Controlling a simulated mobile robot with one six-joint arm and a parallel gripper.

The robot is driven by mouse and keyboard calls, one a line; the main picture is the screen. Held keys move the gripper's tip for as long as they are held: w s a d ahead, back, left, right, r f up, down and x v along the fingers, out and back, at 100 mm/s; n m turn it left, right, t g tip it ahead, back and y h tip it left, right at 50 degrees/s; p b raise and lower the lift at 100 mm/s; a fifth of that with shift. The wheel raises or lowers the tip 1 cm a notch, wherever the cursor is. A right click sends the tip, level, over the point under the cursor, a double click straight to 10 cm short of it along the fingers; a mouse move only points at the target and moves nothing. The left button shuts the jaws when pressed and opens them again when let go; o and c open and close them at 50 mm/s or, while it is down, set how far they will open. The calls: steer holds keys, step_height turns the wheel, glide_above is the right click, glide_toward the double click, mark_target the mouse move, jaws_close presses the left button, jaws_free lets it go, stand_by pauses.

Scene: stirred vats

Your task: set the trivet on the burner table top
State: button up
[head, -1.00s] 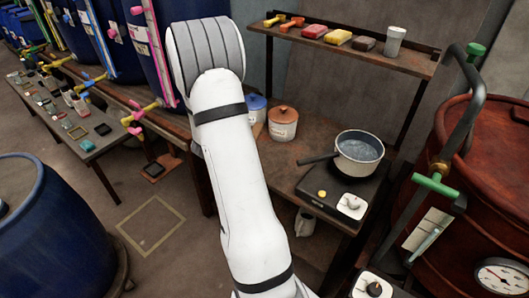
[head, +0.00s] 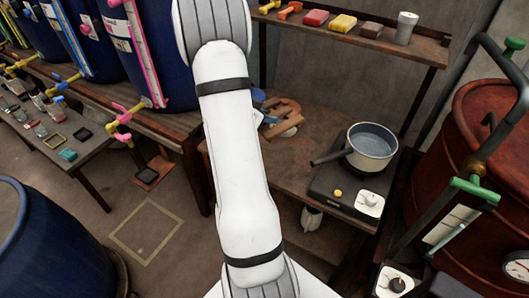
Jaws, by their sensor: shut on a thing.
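A brown wooden piece that looks like the trivet (head: 283,118) shows just right of my arm in the head view, tilted and above the back left of the burner table top (head: 292,168). It overlaps the jars behind it. My gripper (head: 261,119) is mostly hidden behind my white arm, at the trivet's left side, and is shut on it. The fingers do not show clearly. Any contact between trivet and table cannot be told.
A hot plate (head: 327,188) with a pot (head: 371,147) stands on the table's right. The pot handle points left. A shelf (head: 370,38) with small items is above. The table's middle, left of the hot plate, looks bare. A red vat (head: 490,160) is at right.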

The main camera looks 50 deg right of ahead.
step_height(320, 180, down, 18)
steer(key=shift+r+b, duration=0.15)
steer(key=shift+b, duration=0.55)
steer(key=shift+f, duration=0.2)
steer(key=o, duration=1.1)
steer(key=shift+c, duration=0.2)
steer(key=shift+r, duration=0.1)
